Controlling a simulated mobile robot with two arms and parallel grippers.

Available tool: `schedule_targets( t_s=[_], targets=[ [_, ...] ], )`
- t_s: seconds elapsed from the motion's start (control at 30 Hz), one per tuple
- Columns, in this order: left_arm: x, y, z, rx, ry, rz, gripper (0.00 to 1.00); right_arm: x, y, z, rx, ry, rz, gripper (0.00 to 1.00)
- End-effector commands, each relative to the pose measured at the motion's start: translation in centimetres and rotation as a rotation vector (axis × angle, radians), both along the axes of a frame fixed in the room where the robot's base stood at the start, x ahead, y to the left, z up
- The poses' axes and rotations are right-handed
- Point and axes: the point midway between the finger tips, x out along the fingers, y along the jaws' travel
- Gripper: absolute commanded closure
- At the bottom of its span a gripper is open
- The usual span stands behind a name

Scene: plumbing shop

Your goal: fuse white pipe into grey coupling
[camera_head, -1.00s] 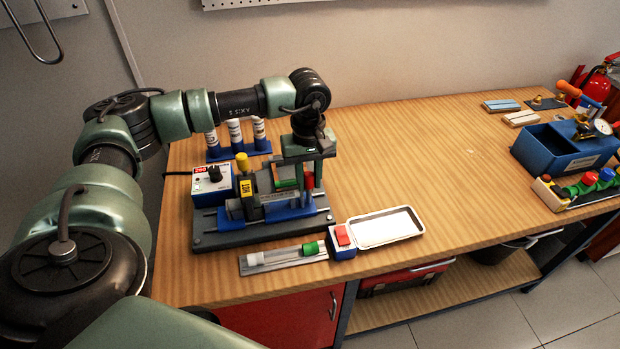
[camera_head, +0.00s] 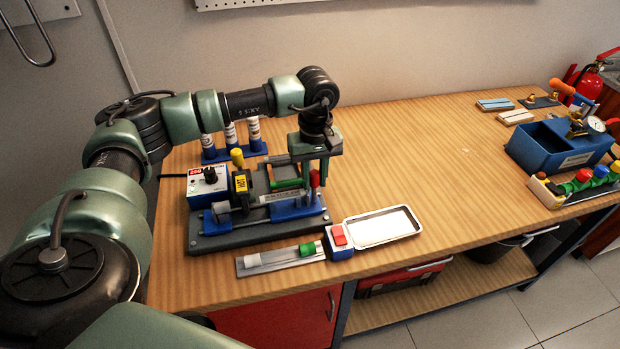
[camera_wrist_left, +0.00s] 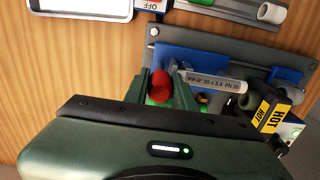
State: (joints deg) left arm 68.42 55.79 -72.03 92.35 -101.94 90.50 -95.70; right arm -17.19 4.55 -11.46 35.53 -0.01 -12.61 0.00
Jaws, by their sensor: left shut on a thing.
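The white pipe (camera_head: 282,198), printed with PP-R lettering in the left wrist view (camera_wrist_left: 215,82), lies level in the blue clamp of the fusion machine (camera_head: 262,236). The grey coupling (camera_head: 221,208) sits at the machine's left end. The heater with a yellow HOT label (camera_head: 241,183) stands between them; a gap shows between pipe and heater. My left gripper (camera_head: 317,172) is shut on a red-topped handle (camera_wrist_left: 161,86) at the right of the pipe clamp. The handle's lower part is hidden. My right gripper is not in view.
A control box (camera_head: 207,182) stands behind the coupling. In front are a grey rail (camera_head: 281,258) with white and green pieces, a red-button switch (camera_head: 339,237) and an empty white tray (camera_head: 382,224). A blue bin (camera_head: 560,147) stands far right; the middle bench is clear.

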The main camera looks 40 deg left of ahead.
Motion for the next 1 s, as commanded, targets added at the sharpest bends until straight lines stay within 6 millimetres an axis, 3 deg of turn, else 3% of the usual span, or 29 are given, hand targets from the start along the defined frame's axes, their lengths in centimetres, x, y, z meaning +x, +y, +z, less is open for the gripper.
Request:
schedule_targets(
  t_s=[0.3, 1.0],
  targets=[
    [0.1, -0.2, -0.1, -0.002, 0.001, -0.004, 0.97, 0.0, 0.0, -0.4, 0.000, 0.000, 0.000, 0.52],
    [-3.3, 2.7, -0.1, -0.001, 0.002, -0.002, 0.97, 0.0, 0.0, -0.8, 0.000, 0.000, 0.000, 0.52]
  ],
)
